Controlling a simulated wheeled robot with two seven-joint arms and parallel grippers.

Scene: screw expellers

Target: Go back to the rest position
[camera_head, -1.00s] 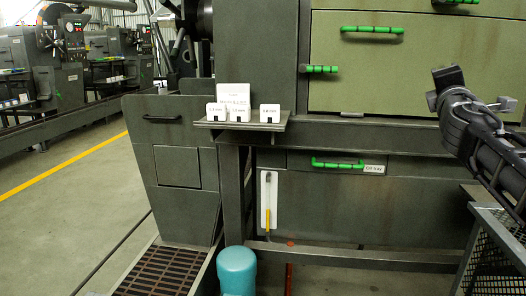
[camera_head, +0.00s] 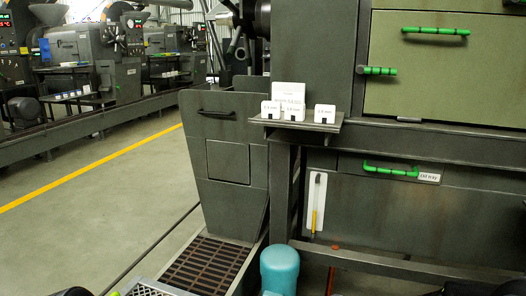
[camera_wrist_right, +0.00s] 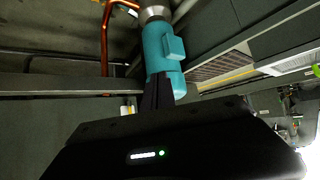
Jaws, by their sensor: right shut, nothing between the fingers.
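My right gripper (camera_wrist_right: 157,90) shows in the right wrist view as dark fingers close together, shut and empty. Behind the fingers is a teal cylindrical motor (camera_wrist_right: 164,55), which they overlap in the picture; I cannot tell the gap between them. In the head view the teal motor (camera_head: 280,268) stands at the bottom middle, in front of the grey machine (camera_head: 440,215). No gripper shows in the head view. Only dark pieces, perhaps of my arms, show at its bottom left and bottom right edges. My left gripper is not in view.
A small shelf (camera_head: 330,127) on the machine carries white labelled boxes (camera_head: 325,114). Green handles (camera_head: 436,31) stick out from the panels. A floor grating (camera_head: 205,264) lies left of the motor. Open floor with a yellow line (camera_head: 95,168) lies to the left.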

